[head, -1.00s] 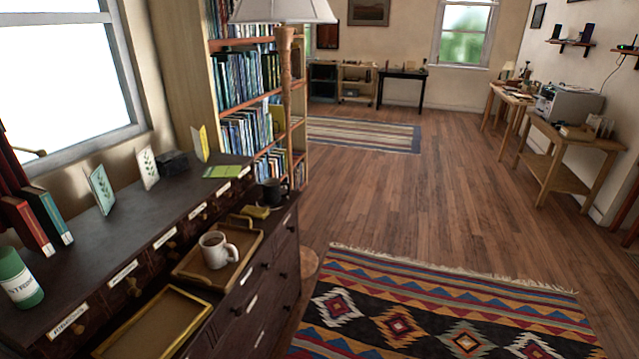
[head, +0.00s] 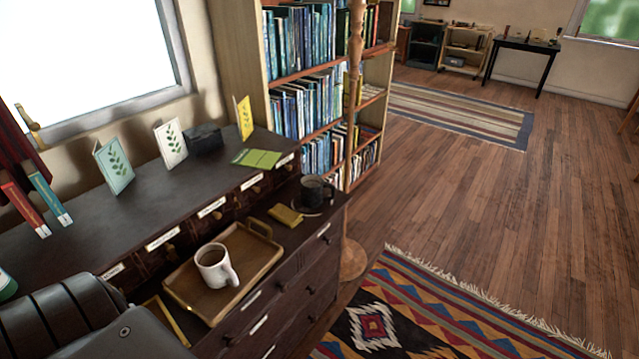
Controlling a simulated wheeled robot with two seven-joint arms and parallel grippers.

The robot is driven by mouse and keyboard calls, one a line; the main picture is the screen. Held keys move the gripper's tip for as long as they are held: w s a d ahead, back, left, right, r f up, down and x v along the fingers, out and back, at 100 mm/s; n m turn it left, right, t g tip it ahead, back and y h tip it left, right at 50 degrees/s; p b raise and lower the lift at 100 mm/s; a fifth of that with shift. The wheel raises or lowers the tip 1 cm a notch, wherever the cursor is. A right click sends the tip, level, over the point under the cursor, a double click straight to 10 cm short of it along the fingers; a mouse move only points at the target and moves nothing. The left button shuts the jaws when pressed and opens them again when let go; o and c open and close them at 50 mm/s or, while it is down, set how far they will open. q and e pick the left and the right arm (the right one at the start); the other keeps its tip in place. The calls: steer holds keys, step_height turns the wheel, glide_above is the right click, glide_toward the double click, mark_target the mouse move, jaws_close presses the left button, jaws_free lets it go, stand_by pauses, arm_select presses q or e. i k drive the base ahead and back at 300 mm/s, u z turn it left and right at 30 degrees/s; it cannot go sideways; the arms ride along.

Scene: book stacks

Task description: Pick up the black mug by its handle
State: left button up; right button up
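The black mug (head: 314,190) stands upright at the far end of the dark cabinet's lower ledge, near the floor lamp's pole. Its handle appears to be on its right side, toward the ledge's outer edge. My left arm shows at the lower left, but its gripper is out of the picture. My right gripper is also not in view. Nothing is touching the black mug.
A white mug (head: 215,266) stands on a wooden tray (head: 262,262) nearer me. A yellow item (head: 285,215) lies beside the black mug. The lamp pole (head: 353,120) and bookshelf (head: 262,90) rise behind. Open floor (head: 470,190) lies to the right.

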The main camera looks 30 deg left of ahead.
mark_target(312, 186)
steer(key=u, duration=0.55)
steer(key=i, duration=0.85)
steer(key=u, duration=0.8)
